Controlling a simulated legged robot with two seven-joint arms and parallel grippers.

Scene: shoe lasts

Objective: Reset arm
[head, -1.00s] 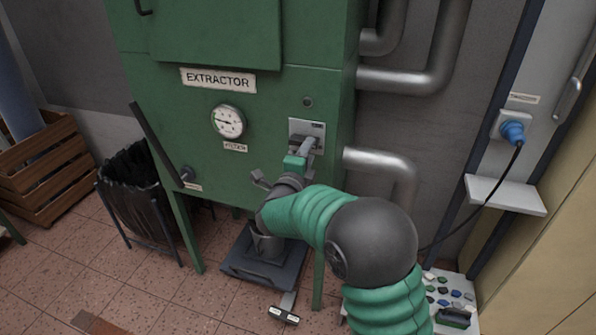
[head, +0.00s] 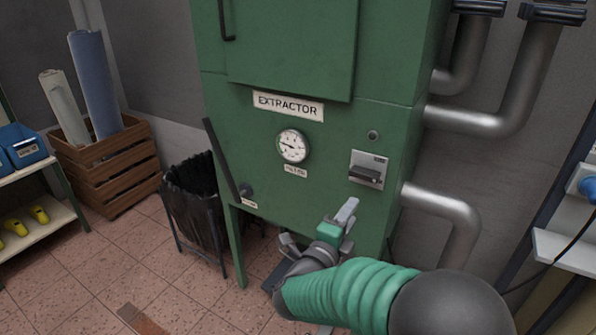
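My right arm comes in from the lower right in the head view, with a green ribbed sleeve and dark joints. My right gripper (head: 342,222) is in front of the lower body of the green extractor cabinet (head: 300,145), below its switch plate. One grey finger and a green block show on it; I cannot tell how far apart the fingers are, and I see nothing held. The switch plate (head: 369,170) has a dark handle lying roughly level, apart from the gripper. My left gripper is not in view.
A black-lined bin (head: 196,195) stands left of the cabinet. A wooden crate (head: 110,170) with rolls is behind it, and a shelf (head: 40,232) with yellow lasts is at far left. Metal pipes (head: 445,205) and a white ledge (head: 565,250) are at right. Tiled floor is open at lower left.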

